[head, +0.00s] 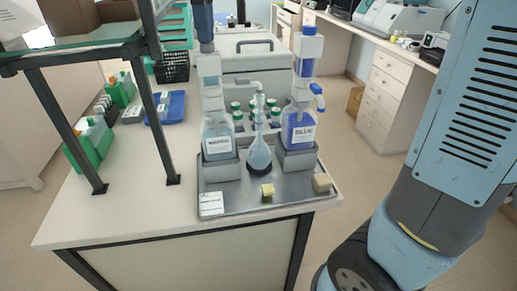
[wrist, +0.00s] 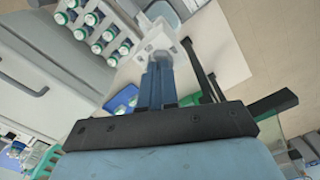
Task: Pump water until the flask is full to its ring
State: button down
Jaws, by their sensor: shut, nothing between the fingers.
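A clear flask (head: 260,155) with a round bulb and narrow neck stands on the metal tray (head: 240,200) between two pump bottles. Pale liquid shows in its bulb; the ring and exact level are too small to make out.
Two small yellowish blocks (head: 267,191) (head: 321,183) and a white card (head: 211,203) lie at the tray's front. A dark-framed shelf (head: 150,110) stands at left, near green racks (head: 88,145). Several green-capped bottles (head: 240,112) stand behind the flask.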

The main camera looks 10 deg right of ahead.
jog(key=shift+f, duration=1)
dwell(0.5)
jog(key=shift+r, duration=2.85)
jog(key=shift+f, duration=0.15)
jog(key=shift+f, duration=0.35)
